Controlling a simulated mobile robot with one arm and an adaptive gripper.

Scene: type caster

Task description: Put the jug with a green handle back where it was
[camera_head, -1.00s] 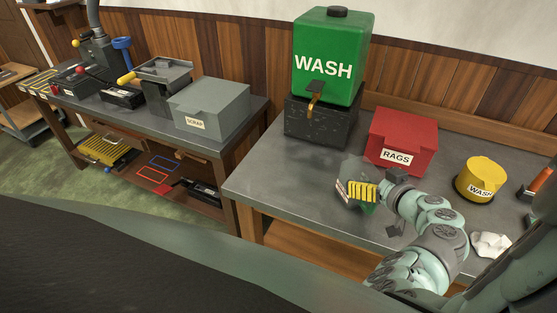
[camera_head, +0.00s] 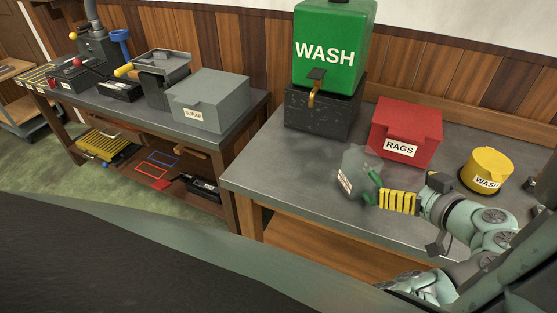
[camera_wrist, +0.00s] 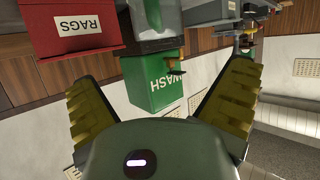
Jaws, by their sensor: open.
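The jug (camera_head: 354,172) is a grey see-through vessel with a pale label and a green handle (camera_head: 374,188). It appears to stand on the right-hand bench, in front of the red rags box. In the wrist view the jug (camera_wrist: 140,42) and its green handle (camera_wrist: 152,14) show at the top, beyond my fingers. My gripper (camera_head: 383,200), with yellow ribbed fingers, is just right of the handle and points at it. In the wrist view my gripper (camera_wrist: 162,78) has its two fingers spread wide with nothing between them. Any small gap to the handle is hard to judge.
A green wash tank (camera_head: 334,50) with a tap stands on a dark block (camera_head: 322,115) behind the jug. The red rags box (camera_head: 406,132) and a yellow wash tin (camera_head: 486,172) are to the right. The left bench (camera_head: 215,142) holds a grey scrap box (camera_head: 210,100). Bare bench lies left of the jug.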

